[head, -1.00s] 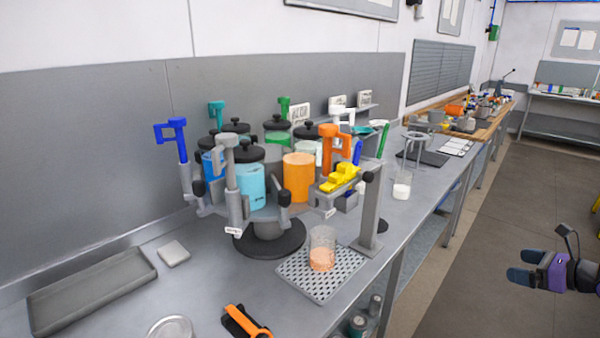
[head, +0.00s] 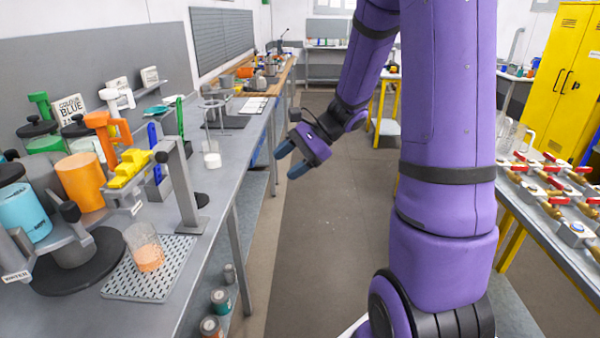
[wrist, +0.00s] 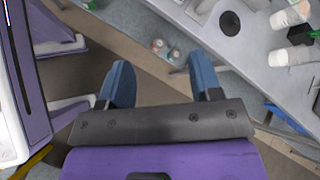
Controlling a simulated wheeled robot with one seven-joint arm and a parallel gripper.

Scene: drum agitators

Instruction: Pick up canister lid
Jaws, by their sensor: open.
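Black knobbed lids sit on several canisters at the left of the head view, one on the green canister at the back (head: 38,129) and one beside it (head: 78,128). The orange canister (head: 80,181) shows no black lid. I cannot tell which lid is the task's lid. A flat black disc (head: 201,199) lies by the foot of the grey post. My gripper (head: 291,159) is open and empty, over the aisle to the right of the bench. In the wrist view its blue fingers (wrist: 161,62) are apart with nothing between them.
The steel bench (head: 225,165) runs along the left, with an orange-filled beaker (head: 147,254) on a perforated mat. Small cans (head: 220,300) stand on its lower shelf. A table with red-handled valves (head: 558,210) is at the right. The aisle floor (head: 320,230) is clear.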

